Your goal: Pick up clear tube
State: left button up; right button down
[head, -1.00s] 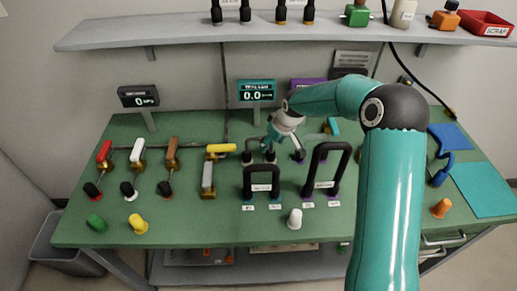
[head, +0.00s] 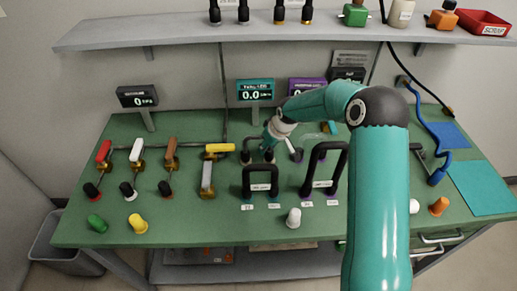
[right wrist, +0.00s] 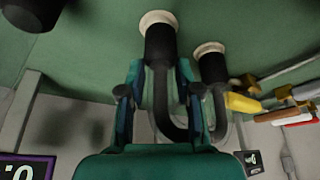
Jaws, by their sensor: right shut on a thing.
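My right gripper (head: 268,148) is over the middle back of the green bench, at two dark sockets that stand side by side. The legs run to two black sockets, one close to the fingers (right wrist: 160,45) and one to the right (right wrist: 211,65). My left gripper is not in view.
Two black handle-like arches, a left one (head: 261,172) and a taller right one (head: 308,185), stand just in front. Valves with red, white, brown and yellow handles (head: 219,148) are on the left. A teal display (head: 256,90) stands behind. Loose caps lie along the front.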

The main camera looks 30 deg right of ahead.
jog(key=shift+r, duration=0.8)
notch_tip(320, 180, up, 18)
jog(key=b, duration=0.1)
jog(key=shift+r, duration=0.25)
jog(key=shift+r, duration=0.1)
jog(key=shift+r+p, duration=2.1)
jog(key=shift+r, duration=0.1)
notch_tip(320, 180, up, 3)
jog(key=p, duration=0.3)
